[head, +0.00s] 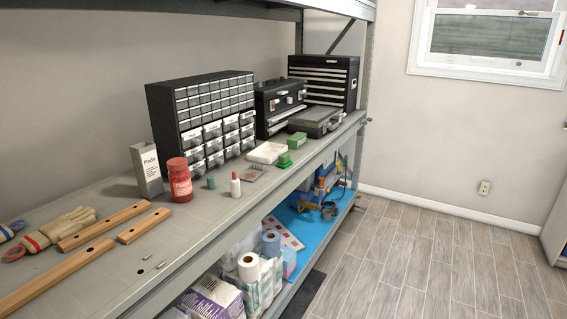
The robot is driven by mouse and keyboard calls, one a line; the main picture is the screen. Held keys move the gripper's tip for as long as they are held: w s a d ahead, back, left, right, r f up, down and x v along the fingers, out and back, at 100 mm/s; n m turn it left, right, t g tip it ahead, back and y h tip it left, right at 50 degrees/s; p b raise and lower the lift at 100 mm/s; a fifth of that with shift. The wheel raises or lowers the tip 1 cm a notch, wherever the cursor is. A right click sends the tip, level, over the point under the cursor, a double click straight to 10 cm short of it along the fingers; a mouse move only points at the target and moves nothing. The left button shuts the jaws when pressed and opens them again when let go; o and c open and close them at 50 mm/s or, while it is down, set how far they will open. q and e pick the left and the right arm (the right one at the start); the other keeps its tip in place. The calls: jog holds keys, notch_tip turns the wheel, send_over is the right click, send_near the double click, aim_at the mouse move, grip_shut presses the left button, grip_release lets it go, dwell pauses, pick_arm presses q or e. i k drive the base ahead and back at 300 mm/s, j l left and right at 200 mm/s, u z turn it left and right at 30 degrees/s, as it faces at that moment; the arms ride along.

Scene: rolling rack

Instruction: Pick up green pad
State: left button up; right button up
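A small bright green block (284,161) sits near the shelf's front edge, just right of a white tray (267,152). A slightly larger green piece (297,140) lies behind it, near a grey case (315,121). I cannot tell for sure which of them is the pad. A grey box labelled "Pads" (147,170) stands upright at the left of the drawers. Neither of my grippers is in view.
A black drawer cabinet (203,115) and toolboxes (323,80) line the shelf's back. The tiled floor (420,250) at right is clear.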

aim_at(285, 159)
jog(key=i+l+u, duration=0.1)
jog(key=u, duration=0.55)
jog(key=i+l+u, duration=0.25)
jog(key=i+l, duration=0.2)
jog(key=l, duration=0.15)
jog(key=i+l+u, duration=0.15)
jog(key=l, duration=0.2)
jog(key=i+l+u, duration=0.25)
jog(key=i+l, duration=0.15)
jog(key=l, duration=0.35)
